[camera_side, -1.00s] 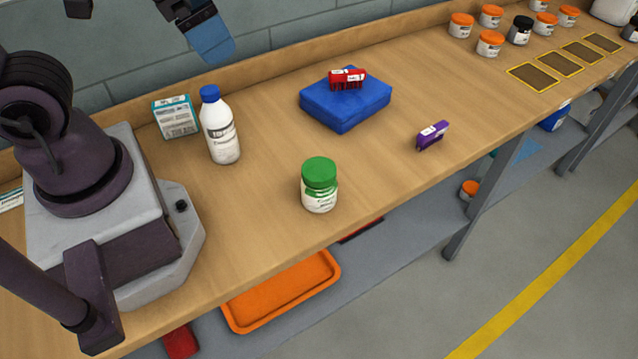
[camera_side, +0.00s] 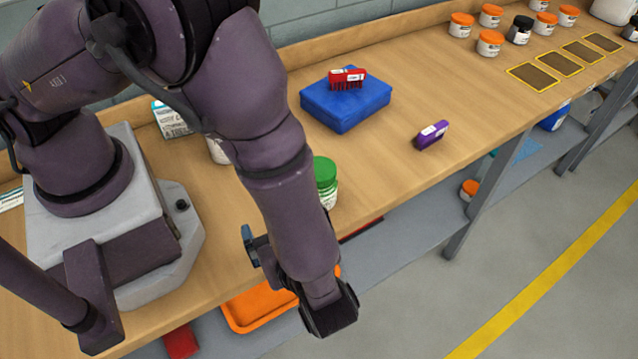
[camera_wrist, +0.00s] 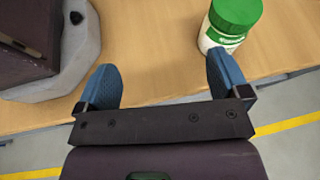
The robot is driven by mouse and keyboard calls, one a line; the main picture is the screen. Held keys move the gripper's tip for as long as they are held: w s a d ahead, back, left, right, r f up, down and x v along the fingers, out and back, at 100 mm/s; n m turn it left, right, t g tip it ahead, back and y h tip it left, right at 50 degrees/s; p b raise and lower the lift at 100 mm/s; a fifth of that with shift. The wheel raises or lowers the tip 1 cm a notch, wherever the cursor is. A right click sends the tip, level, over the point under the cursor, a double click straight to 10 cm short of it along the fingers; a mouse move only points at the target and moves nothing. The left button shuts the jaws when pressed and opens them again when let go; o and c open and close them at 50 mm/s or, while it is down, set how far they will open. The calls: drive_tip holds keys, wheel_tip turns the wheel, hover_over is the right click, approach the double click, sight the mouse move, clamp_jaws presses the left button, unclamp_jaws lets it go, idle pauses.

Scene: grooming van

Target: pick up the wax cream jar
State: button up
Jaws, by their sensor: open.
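A white jar with a green lid (camera_side: 326,180) stands upright near the front edge of the table; my arm hides its left part in the side view. Its label is too small to read, so I cannot confirm it is the wax cream jar. In the wrist view the green-lidded jar (camera_wrist: 231,22) is at the top right, just beyond the tip of the right finger. My gripper (camera_wrist: 164,78) is open, with nothing between its blue fingers. In the side view one blue finger (camera_side: 248,238) shows left of my forearm, near the table's front edge; the other is hidden.
A blue block (camera_side: 345,108) bears a red brush (camera_side: 347,77). A purple brush (camera_side: 431,135) lies right of the jar. A carton (camera_side: 170,118) and a mostly hidden bottle (camera_side: 217,150) stand behind my arm. Several orange-lidded jars (camera_side: 489,43) stand far right. An orange tray (camera_side: 255,308) is below.

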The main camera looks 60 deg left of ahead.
drive_tip(key=w+d+f+m+t+y, duration=0.2)
drive_tip(key=w+d+f+m+t, duration=0.15)
drive_tip(key=m+t, duration=0.35)
drive_tip(key=shift+n+t, duration=0.4)
drive_tip(key=shift+n, duration=0.2)
drive_tip(key=x, duration=0.6)
drive_tip(key=shift+a+r, duration=0.2)
drive_tip(key=shift+r, duration=0.15)
drive_tip(key=shift+x, duration=3.25)
drive_tip(key=shift+d, duration=0.1)
drive_tip(key=c, duration=1.1)
drive_tip(key=shift+r, duration=0.15)
